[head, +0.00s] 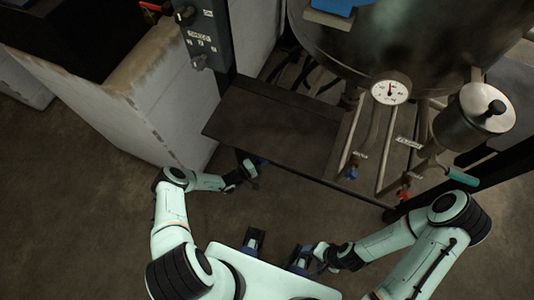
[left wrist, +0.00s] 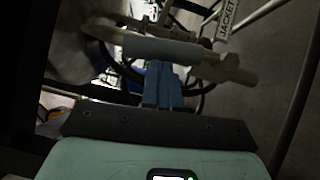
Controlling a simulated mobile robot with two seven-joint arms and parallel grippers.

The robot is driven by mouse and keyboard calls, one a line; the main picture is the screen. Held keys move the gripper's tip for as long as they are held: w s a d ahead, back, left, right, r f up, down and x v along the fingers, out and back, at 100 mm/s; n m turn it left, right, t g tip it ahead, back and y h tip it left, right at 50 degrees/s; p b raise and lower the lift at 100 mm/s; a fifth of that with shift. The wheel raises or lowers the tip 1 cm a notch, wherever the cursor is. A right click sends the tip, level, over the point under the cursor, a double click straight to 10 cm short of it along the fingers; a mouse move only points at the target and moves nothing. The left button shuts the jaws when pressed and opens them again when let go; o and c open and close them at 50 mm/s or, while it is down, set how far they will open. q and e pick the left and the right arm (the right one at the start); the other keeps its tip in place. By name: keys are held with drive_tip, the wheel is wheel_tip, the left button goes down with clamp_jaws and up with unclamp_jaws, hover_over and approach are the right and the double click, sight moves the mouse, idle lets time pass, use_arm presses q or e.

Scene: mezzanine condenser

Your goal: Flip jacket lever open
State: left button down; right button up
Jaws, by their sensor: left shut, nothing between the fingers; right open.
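In the left wrist view, a tag reading JACKET (left wrist: 228,18) hangs beside a valve. A lever with a pale blue-grey sleeve (left wrist: 165,48) lies almost level across the picture there. My left gripper (left wrist: 163,72) is shut and empty. Its blue fingertips overlap the lower edge of the sleeve in the picture; I cannot tell whether they touch. In the head view my left gripper (head: 260,162) is at the dark shelf's front edge. A small blue valve handle (head: 352,173) hangs under a tag too small to read. My right gripper (head: 318,257) is open and empty, low in front of me.
The dark shelf (head: 270,125) lies below the big metal vessel (head: 400,40) with its round gauge (head: 391,92). A red handle (head: 404,195) and a teal handle (head: 462,176) are on pipes at the right. A pale block wall (head: 150,110) stands left. Floor is clear between.

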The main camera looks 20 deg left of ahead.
use_arm(q)
drive_tip(key=shift+d+r+m+p, duration=0.3)
drive_tip(key=shift+d+r, duration=0.05)
drive_tip(key=shift+d, duration=0.5)
use_arm(e)
drive_tip(key=shift+w+d+r, duration=0.25)
drive_tip(key=shift+r, duration=0.4)
use_arm(q)
drive_tip(key=shift+s+d+r, duration=0.1)
drive_tip(key=shift+d, duration=0.15)
drive_tip(key=s+a+b, duration=0.2)
drive_tip(key=s+a, duration=0.6)
drive_tip(key=a, duration=0.2)
drive_tip(key=shift+s+a, duration=0.3)
use_arm(e)
drive_tip(key=shift+s+d+f, duration=0.1)
drive_tip(key=shift+s+f, duration=0.9)
drive_tip(key=shift+f, duration=0.1)
